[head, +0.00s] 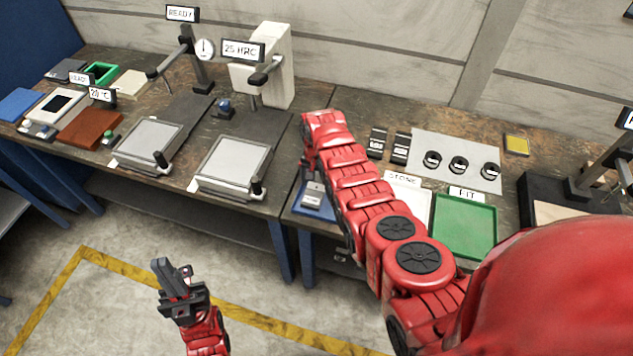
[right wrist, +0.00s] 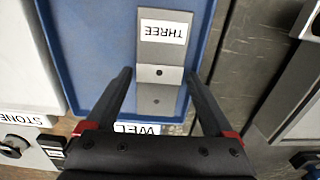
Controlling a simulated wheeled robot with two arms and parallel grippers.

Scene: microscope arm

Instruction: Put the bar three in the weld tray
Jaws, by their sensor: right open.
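The bar three (right wrist: 160,60) is a flat grey metal bar with a white "THREE" label and two dark holes. In the right wrist view it lies on the floor of the blue weld tray (right wrist: 95,50), whose partly hidden front label reads "WEL". My right gripper (right wrist: 160,85) is open, with one finger on each side of the bar and visible gaps to it. In the head view a grey bar (head: 312,193) shows in the blue tray (head: 320,213), and my right arm hides the right gripper. My left gripper (head: 175,268) hangs over the floor, away from the benches; its jaw opening is unclear.
A white tray labelled "STONE" (head: 408,197) and a green tray labelled "FIT" (head: 465,225) stand right of the blue tray. Dark labelled blocks (head: 377,143) and black rings (head: 458,165) lie behind. Gauge stands and a tester (head: 280,65) occupy the left bench.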

